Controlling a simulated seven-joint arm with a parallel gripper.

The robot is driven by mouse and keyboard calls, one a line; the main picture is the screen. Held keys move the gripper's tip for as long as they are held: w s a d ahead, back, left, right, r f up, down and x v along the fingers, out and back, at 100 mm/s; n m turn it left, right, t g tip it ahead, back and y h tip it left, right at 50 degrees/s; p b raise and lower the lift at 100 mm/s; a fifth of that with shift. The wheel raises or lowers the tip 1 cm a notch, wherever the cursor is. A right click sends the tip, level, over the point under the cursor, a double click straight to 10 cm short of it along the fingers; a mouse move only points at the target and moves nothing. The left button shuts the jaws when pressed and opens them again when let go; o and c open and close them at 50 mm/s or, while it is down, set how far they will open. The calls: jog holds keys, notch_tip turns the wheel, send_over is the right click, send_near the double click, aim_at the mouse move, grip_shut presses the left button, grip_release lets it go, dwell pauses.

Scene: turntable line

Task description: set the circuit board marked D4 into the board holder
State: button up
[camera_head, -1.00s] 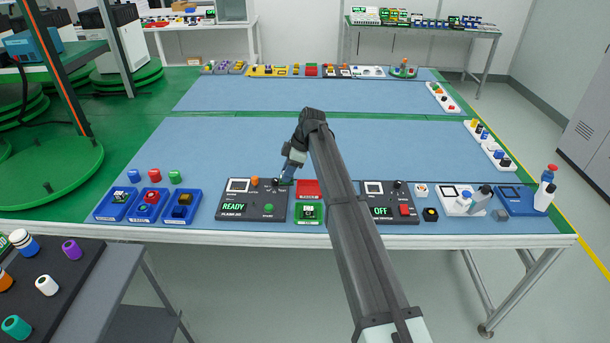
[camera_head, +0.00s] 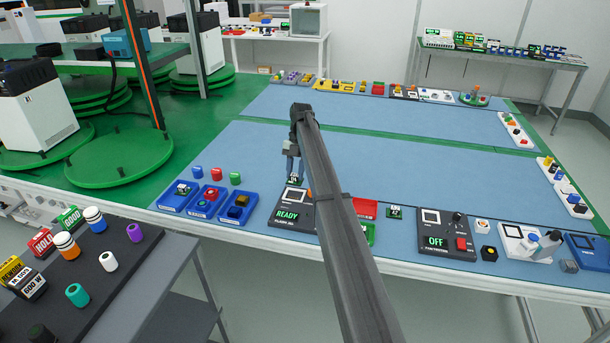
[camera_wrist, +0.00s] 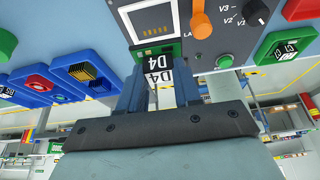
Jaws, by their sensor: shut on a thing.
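My gripper (camera_head: 293,174) is shut on the circuit board marked D4 (camera_head: 294,181). In the wrist view its black-and-white D4 label (camera_wrist: 158,76) stands between the fingertips (camera_wrist: 160,92), with a green plate beyond. The board is at the upper part of the dark jig panel (camera_head: 290,216), whose display reads READY. A white-framed square (camera_wrist: 147,18) on that panel, which looks like the board holder, lies just beyond the board in the wrist view. I cannot tell whether the board touches it.
Blue trays (camera_head: 207,211) with parts stand left of the panel. An orange knob (camera_wrist: 200,22) rises close right of the board. A red tray (camera_head: 367,207), another labelled board (camera_head: 394,212) and an OFF panel (camera_head: 434,252) lie right. The blue mat (camera_head: 250,150) behind is clear.

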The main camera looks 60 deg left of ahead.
aim_at(294, 182)
jog(key=shift+s+a, duration=0.15)
jog(key=shift+f, duration=2.4)
jog(key=shift+f, duration=0.75)
jog(key=o, duration=1.1)
jog(key=shift+r, duration=0.1)
jog(key=v, duration=0.7)
jog(key=shift+a+r, duration=0.1)
jog(key=shift+r, duration=0.05)
